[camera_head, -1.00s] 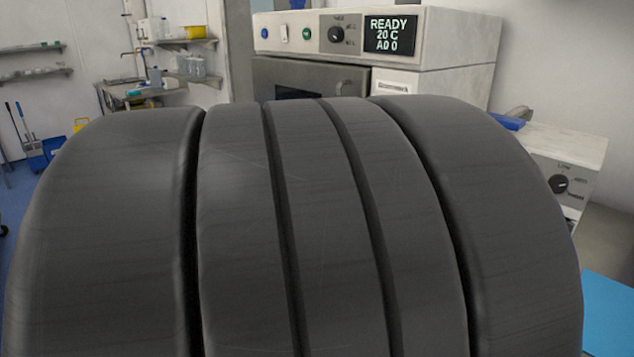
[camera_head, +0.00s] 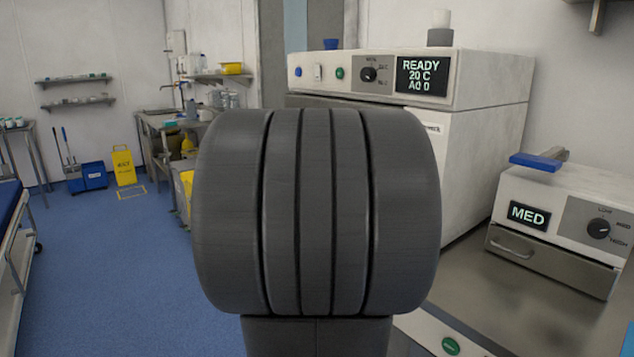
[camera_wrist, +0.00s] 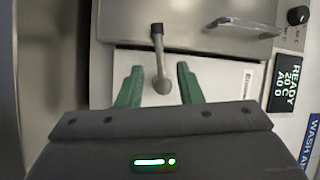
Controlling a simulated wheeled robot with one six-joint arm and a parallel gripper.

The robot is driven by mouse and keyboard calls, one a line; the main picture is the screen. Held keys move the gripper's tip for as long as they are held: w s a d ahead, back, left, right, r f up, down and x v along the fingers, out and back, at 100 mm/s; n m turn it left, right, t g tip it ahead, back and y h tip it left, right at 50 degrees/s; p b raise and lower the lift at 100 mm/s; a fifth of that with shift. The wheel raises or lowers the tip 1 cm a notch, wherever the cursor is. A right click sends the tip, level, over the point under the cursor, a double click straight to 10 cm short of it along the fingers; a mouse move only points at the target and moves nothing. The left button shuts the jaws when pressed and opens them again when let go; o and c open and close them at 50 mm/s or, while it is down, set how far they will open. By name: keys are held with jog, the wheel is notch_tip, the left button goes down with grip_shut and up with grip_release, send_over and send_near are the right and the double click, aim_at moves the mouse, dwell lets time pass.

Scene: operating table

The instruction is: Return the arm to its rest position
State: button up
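My gripper (camera_wrist: 160,84) shows in the wrist view with its two green fingers apart, so it is open. A grey metal lever with a rounded end (camera_wrist: 161,84) lies in the gap between the fingers, with space on both sides of it. I cannot tell how far it is from the fingertips in depth. The white machine (camera_head: 480,125) with the READY 20 C display stands behind my arm in the head view. Its display (camera_wrist: 285,88) shows turned sideways in the wrist view. My dark ribbed arm link fills the middle of the head view and hides the gripper there.
A smaller device reading MED (camera_head: 560,190), with a dial and a blue-handled lever (camera_head: 537,162), stands on the steel counter (camera_head: 480,290) at right. Blue floor (camera_head: 100,270) at left is open.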

jog(key=x, duration=0.5)
jog(key=shift+w+d+p, duration=0.1)
jog(key=shift+w+p, duration=0.05)
jog(key=shift+p, duration=0.15)
jog(key=shift+f+b, duration=0.1)
jog(key=shift+b, duration=0.2)
jog(key=v, duration=1.4)
jog(key=w+d+r+n+p, duration=0.1)
jog(key=w+d+p, duration=0.3)
jog(key=w, duration=0.8)
jog(key=shift+w+d+r+g, duration=0.3)
jog(key=shift+d+r, duration=0.1)
jog(key=shift+d, duration=0.45)
jog(key=n+p, duration=0.1)
jog(key=p, duration=0.2)
jog(key=shift+s+f+y+p, duration=0.1)
jog(key=shift+f+y+p, duration=0.05)
jog(key=shift+y+p, duration=0.25)
